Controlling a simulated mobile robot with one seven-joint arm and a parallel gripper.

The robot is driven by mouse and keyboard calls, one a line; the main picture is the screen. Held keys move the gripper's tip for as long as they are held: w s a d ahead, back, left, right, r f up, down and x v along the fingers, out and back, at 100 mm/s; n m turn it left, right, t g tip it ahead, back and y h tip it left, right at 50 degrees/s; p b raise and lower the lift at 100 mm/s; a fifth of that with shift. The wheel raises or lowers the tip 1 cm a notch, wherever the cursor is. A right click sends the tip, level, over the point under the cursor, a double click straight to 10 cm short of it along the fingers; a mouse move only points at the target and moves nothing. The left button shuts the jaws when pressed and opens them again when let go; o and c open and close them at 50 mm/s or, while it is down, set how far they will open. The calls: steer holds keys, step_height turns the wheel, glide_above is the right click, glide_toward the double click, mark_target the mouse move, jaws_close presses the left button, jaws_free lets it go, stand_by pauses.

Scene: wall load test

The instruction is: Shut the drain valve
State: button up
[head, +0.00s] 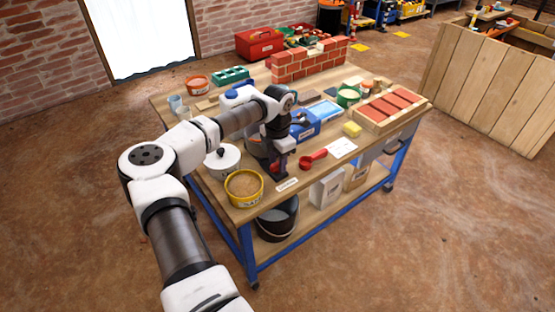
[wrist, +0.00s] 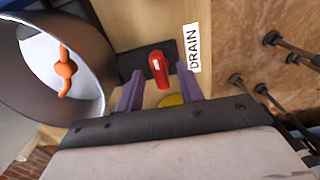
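The drain valve's red handle (wrist: 158,68) shows in the wrist view on a dark plate, beside a white label reading DRAIN (wrist: 193,47). The handle runs roughly up and down in that picture, almost parallel to the label. My gripper (wrist: 160,82) is open, with one purple finger on each side of the handle. I cannot tell whether either finger touches it. In the head view my gripper (head: 279,172) points down at the table's near edge, and a small white label (head: 287,185) lies beside it. My arm mostly hides the valve there.
A dark pot with an orange piece inside (wrist: 65,68) stands close left of my gripper in the wrist view.

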step_height(320, 180, up, 14)
steer(key=shift+f, duration=0.15)
stand_by(0.4)
